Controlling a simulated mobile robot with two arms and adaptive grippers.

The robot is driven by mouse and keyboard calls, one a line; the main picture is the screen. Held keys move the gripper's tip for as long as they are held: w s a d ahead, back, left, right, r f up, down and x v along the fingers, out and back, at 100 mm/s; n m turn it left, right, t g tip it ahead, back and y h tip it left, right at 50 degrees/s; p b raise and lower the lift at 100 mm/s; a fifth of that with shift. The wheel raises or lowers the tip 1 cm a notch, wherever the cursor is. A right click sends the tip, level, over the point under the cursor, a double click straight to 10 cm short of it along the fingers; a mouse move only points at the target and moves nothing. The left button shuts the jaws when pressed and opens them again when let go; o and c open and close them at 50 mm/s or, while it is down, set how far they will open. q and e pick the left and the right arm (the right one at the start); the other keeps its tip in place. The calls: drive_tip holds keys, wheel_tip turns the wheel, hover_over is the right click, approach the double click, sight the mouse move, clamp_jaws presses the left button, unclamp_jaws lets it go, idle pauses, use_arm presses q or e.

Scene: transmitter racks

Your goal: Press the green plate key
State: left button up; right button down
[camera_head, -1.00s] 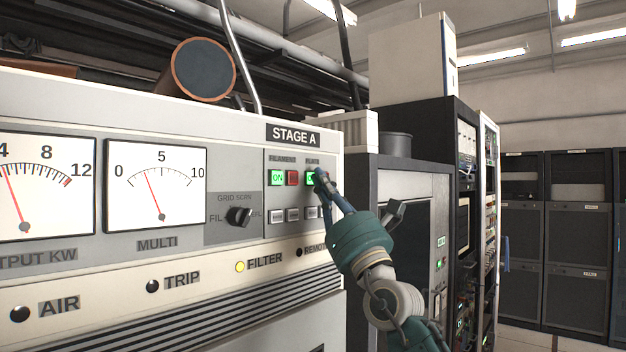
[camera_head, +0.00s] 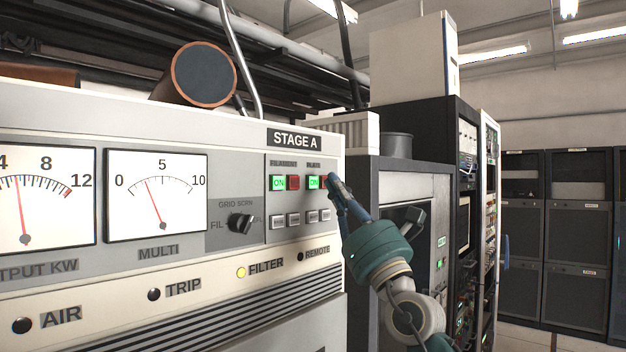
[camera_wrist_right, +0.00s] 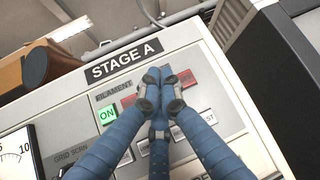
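The green plate key (camera_head: 314,182) is lit and reads ON. It sits under the PLATE label on the STAGE A panel, with a red key (camera_head: 325,182) beside it, partly covered by my fingers. My right gripper (camera_head: 333,181) is shut and empty, its blue fingers together, just right of the green plate key. In the wrist view the gripper (camera_wrist_right: 160,78) hides the green plate key, while part of the plate's red key (camera_wrist_right: 187,78) shows. I cannot tell whether the fingertips touch the panel. My left gripper is not in view.
The filament pair has a lit green ON key (camera_head: 278,183) and a red key (camera_head: 293,183) to the left. Several grey buttons (camera_head: 293,219) lie below. A black knob (camera_head: 240,222) and the multi meter (camera_head: 156,194) are further left. A dark cabinet (camera_head: 362,170) stands at right.

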drive_tip(key=s+d, duration=0.1)
drive_tip(key=s+d+p, duration=0.1)
drive_tip(key=shift+d, duration=0.4)
idle(0.5)
